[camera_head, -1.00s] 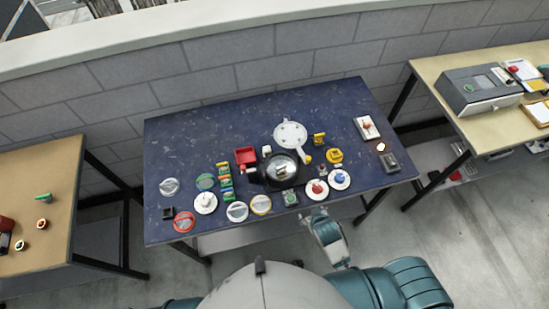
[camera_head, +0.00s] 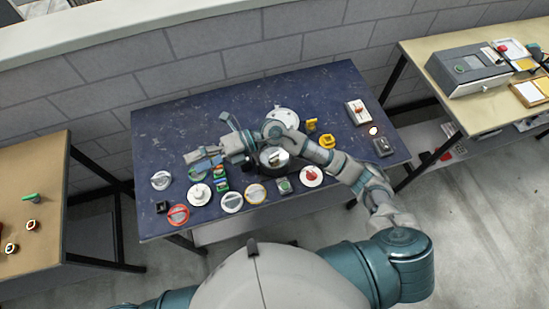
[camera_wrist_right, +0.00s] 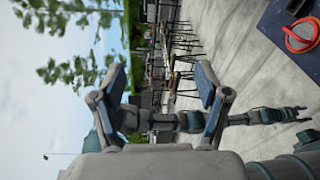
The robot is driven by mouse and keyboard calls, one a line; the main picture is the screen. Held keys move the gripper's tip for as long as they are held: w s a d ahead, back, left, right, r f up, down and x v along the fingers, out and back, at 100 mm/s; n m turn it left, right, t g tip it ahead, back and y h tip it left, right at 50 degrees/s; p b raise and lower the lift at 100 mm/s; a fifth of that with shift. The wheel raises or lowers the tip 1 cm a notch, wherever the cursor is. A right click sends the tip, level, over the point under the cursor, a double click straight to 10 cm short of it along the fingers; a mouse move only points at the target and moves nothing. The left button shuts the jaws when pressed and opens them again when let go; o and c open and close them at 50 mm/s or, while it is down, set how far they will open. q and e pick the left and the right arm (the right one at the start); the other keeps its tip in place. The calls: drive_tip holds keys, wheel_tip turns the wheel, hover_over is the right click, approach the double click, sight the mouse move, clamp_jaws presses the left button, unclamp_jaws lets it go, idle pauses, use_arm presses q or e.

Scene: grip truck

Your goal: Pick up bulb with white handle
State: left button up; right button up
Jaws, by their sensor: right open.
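Several round pieces with handles lie on the dark blue table (camera_head: 290,85). A white round one with a whitish knob (camera_head: 199,194) is near the front left. A clear-looking disc with a pale rim (camera_head: 232,201) lies right of it. I cannot tell which is the bulb with the white handle. My right gripper (camera_head: 208,138) is over the left half of the table, open and empty, pointing left. Its spread fingers also show in the right wrist view (camera_wrist_right: 160,80). My left arm hangs down in that view; its gripper (camera_wrist_right: 299,113) is too small to read.
A red-rimmed disc (camera_head: 178,215) lies at the front left, a yellow-rimmed one (camera_head: 255,193) at the front middle. A black round device (camera_head: 274,158) is partly under my right arm. Side tables stand left (camera_head: 45,160) and right (camera_head: 420,55). The table's back left is clear.

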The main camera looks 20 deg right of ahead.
wheel_tip(320, 180, down, 5)
drive_tip(key=w+d+n+h, duration=0.2)
drive_tip(key=d+h, duration=0.1)
drive_tip(key=h, duration=0.2)
drive_tip(key=m+t+h, duration=0.2)
drive_tip(key=h, duration=1)
hover_over(274, 154)
wheel_tip(274, 154, down, 4)
drive_tip(key=f, duration=0.3)
drive_tip(key=f+p, duration=0.1)
drive_tip(key=f, duration=0.7)
drive_tip(key=shift+a+f, duration=0.15)
drive_tip(key=shift+a, duration=0.1)
drive_tip(key=shift+d+f+p, duration=0.2)
drive_tip(key=shift+f+p, duration=0.15)
drive_tip(key=shift+f, duration=1.2)
drive_tip(key=shift+d+f+p, duration=0.15)
drive_tip(key=shift+f+p, duration=0.2)
drive_tip(key=shift+f, duration=1.15)
use_arm(q)
drive_tip(key=shift+w+a+r, duration=0.1)
drive_tip(key=shift+a+r, duration=0.05)
drive_tip(key=shift+r, duration=0.45)
drive_tip(key=shift+a+r, duration=0.1)
drive_tip(key=shift+r, duration=0.5)
use_arm(e)
drive_tip(key=c, duration=1.3)
